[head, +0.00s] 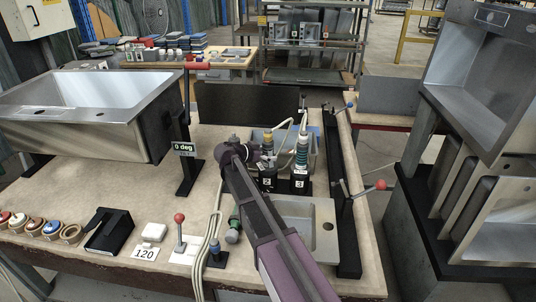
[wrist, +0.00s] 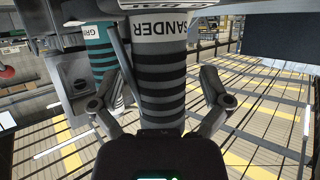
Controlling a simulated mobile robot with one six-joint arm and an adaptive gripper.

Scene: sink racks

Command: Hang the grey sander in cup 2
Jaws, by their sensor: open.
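The grey sander (wrist: 162,85), dark-ringed with a white SANDER label, fills the middle of the wrist view. My gripper (wrist: 163,104) is open, with one finger on each side of the sander's body and gaps visible. In the head view the sander (head: 268,146) is upright over cup 2 (head: 267,182) and appears to sit in it; my gripper (head: 258,158) partly hides it. A teal tool (head: 302,150) stands in cup 3 (head: 300,184), just right. Its teal body (wrist: 98,45) also shows behind the left finger in the wrist view.
Pale cables rise from both tools. A small sink (head: 305,222) lies in front of the cups, and a black rail with a red-knobbed lever (head: 380,185) stands right. A large steel sink (head: 90,95) with a "0 deg" sign (head: 184,149) is left. The bench's middle left is clear.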

